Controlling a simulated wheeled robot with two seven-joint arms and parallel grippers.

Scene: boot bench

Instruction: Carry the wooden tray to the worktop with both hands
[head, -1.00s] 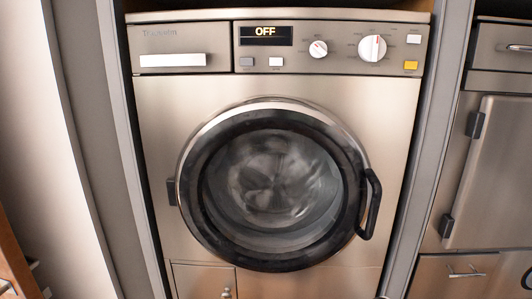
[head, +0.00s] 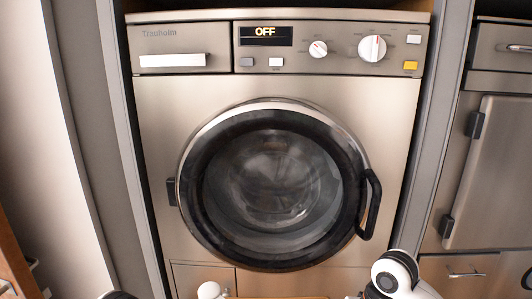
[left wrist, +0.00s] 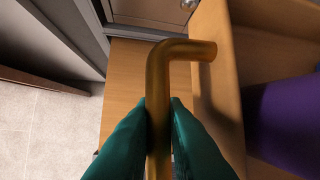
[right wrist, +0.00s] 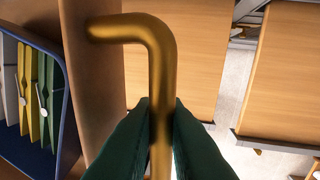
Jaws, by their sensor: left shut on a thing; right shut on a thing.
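The wooden tray shows as a thin strip (head: 285,297) at the bottom edge of the head view. Its wall (left wrist: 215,80) and brass handle (left wrist: 160,75) show in the left wrist view. My left gripper (left wrist: 158,105) is shut on that handle. In the right wrist view, my right gripper (right wrist: 160,105) is shut on the brass handle (right wrist: 160,65) at the tray's other end, beside the wall (right wrist: 95,95). A purple thing (left wrist: 285,125) and a blue container (right wrist: 62,110) with yellow, green and white clothes pegs are in the tray. I cannot identify the worktop in these views.
A washing machine (head: 160,100) reading OFF stands straight ahead, its round door shut. Its door handle (head: 372,205) sticks out. Steel cabinets (head: 500,160) stand at the right. Flat wooden surfaces (left wrist: 125,80) lie below the tray, also in the right wrist view (right wrist: 290,70).

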